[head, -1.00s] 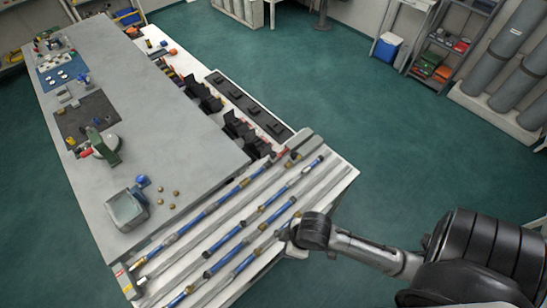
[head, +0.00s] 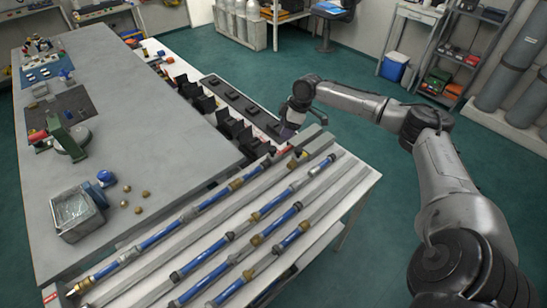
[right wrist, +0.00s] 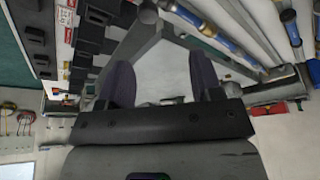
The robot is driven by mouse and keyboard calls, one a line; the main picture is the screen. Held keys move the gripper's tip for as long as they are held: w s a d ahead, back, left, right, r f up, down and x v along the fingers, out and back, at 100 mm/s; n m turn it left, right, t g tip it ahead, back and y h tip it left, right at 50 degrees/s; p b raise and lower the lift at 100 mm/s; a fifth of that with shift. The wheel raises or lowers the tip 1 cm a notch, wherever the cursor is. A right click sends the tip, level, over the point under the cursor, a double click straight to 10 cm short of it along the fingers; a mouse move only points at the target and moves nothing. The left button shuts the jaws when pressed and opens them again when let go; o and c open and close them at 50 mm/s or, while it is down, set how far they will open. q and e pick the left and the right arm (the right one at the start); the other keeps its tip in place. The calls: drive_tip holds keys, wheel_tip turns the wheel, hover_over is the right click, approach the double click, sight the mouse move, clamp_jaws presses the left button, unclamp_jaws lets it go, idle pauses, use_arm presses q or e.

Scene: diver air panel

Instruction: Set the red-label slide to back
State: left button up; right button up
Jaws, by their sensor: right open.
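A small red patch (head: 285,150) shows at the far end of the hose rack, by the row of black slide blocks (head: 236,130). I cannot tell which block it marks. In the right wrist view, red-and-white labels (right wrist: 65,18) lie beside black blocks (right wrist: 88,48) at upper left. My right gripper (head: 289,128) hangs over the far end of the rack, near the last blocks. In the right wrist view its two dark fingers (right wrist: 163,85) are wide apart with nothing held between them. My left gripper is not in view.
Blue hoses (head: 205,240) with brass fittings lie along the white rack (head: 350,185). A grey workbench (head: 130,120) carries a clear bin (head: 77,214), a green device (head: 70,138) and several brass pieces. Green floor (head: 245,52) is open beyond.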

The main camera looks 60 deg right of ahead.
sight(273, 148)
drive_tip(key=b+x, duration=0.1)
drive_tip(key=x, duration=0.3)
drive_tip(key=d+x, duration=0.1)
drive_tip(key=x, duration=0.3)
drive_tip(key=w+b+x, duration=0.1)
drive_tip(key=x, duration=0.3)
drive_tip(key=shift+d+f+b, duration=0.2)
drive_tip(key=shift+d+b, duration=0.1)
drive_tip(key=shift+d, duration=0.05)
drive_tip(key=c, duration=1)
clamp_jaws()
